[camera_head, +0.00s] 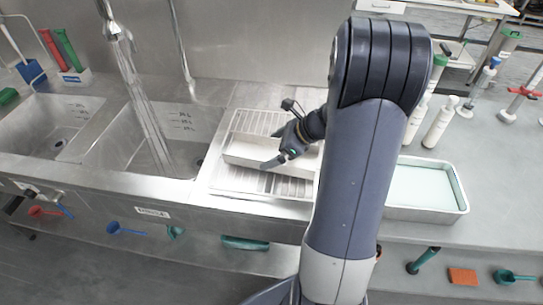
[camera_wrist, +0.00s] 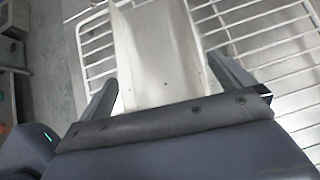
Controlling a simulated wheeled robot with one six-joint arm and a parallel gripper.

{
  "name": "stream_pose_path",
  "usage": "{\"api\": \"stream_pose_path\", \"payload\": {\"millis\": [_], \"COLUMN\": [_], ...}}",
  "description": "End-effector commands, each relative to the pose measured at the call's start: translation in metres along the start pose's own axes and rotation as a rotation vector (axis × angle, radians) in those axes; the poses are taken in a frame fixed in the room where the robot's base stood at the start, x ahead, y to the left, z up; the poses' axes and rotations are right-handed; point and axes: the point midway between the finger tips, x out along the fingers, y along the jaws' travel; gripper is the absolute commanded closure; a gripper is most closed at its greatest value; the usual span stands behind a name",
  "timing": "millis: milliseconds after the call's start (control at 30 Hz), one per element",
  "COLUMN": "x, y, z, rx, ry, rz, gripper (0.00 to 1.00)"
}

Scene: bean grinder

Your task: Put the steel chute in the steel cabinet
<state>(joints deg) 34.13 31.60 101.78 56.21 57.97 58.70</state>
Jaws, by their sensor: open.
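The steel chute (camera_head: 249,153) is a pale, open trough lying on the wire drainer rack beside the sinks. It also shows in the wrist view (camera_wrist: 158,55), running away from my gripper (camera_wrist: 166,88). The fingers are open, one on each side of the chute's near end. Gaps seem to show between the fingers and the walls, but I cannot tell whether either touches. In the head view my gripper (camera_head: 273,161) is low over the chute, and my arm hides its right part. I cannot make out a steel cabinet in either view.
The wire drainer rack (camera_head: 262,184) fills the counter around the chute. Two sink basins and a faucet (camera_head: 113,28) stand to the left. A steel tray with pale liquid (camera_head: 423,188) is right of my arm, with bottles (camera_head: 440,122) behind it. Small tools hang along the front.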

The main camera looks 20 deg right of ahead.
Motion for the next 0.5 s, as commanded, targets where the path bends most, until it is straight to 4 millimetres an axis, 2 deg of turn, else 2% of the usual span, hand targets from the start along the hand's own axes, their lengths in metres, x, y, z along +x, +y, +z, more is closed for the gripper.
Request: {"api": "stream_pose_path", "payload": {"millis": [100, 333, 500], "x": [0.0096, 0.0101, 0.0099], "y": [0.0003, -0.0001, -0.0001], "z": [0.0000, 0.0000, 0.0000], "rx": [0.001, 0.001, 0.000], "ry": [0.000, 0.000, 0.000], "rz": [0.001, -0.001, -0.001], "gripper": [0.00, 0.00, 0.14]}}
